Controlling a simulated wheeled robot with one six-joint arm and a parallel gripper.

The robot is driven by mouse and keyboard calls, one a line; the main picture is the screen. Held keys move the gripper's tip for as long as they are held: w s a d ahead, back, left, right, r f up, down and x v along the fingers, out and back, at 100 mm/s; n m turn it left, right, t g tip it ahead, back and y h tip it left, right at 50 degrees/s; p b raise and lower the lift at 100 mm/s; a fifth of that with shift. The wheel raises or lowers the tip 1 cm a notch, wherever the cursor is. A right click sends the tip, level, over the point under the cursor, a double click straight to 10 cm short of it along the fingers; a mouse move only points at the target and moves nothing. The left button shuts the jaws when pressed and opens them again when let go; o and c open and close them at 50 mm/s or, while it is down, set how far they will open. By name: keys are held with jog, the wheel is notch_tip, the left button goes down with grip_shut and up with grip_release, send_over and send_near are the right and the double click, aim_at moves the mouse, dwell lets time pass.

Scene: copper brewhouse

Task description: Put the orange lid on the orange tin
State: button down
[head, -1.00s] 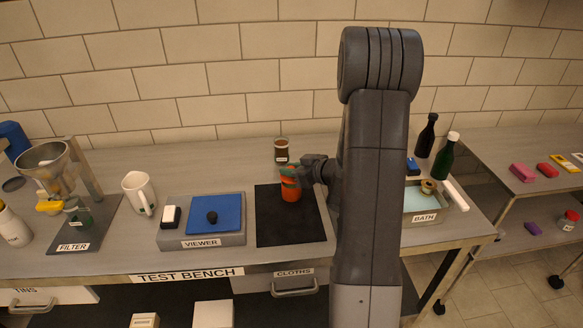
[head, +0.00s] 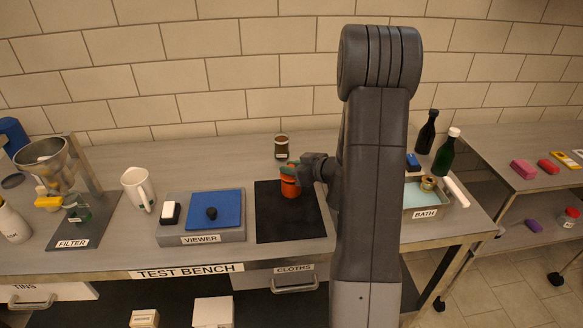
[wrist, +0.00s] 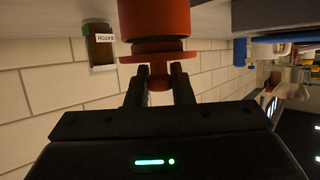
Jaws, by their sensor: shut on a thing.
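The orange tin (head: 291,188) stands upright on the black mat (head: 265,222) of the test bench. In the wrist view the tin (wrist: 153,18) is at the top, and the picture is upside down. The orange lid (wrist: 158,57) is a flat disc with a knob, lined up with the tin's mouth. My gripper (wrist: 159,75) is shut on the knob from above. The lid appears at the tin's mouth; I cannot tell whether it is fully seated. In the head view my gripper (head: 291,172) is over the tin and hides most of the lid.
A brown jar (head: 281,147) stands behind the tin. The blue-topped viewer (head: 200,238) is left of the mat, with a white mug (head: 138,190) beyond. The bath tray (head: 424,208) and dark bottles (head: 447,154) are to the right. The mat's front is clear.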

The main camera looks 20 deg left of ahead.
jog(key=shift+f+b, duration=0.45)
jog(key=shift+f, duration=0.25)
jog(key=c, duration=1.6)
grip_release()
jog(key=shift+o, duration=0.3)
jog(key=o, duration=0.5)
notch_tip(320, 180, up, 7)
jog(key=p, duration=0.6)
jog(key=shift+r, duration=0.1)
jog(key=shift+f, duration=0.2)
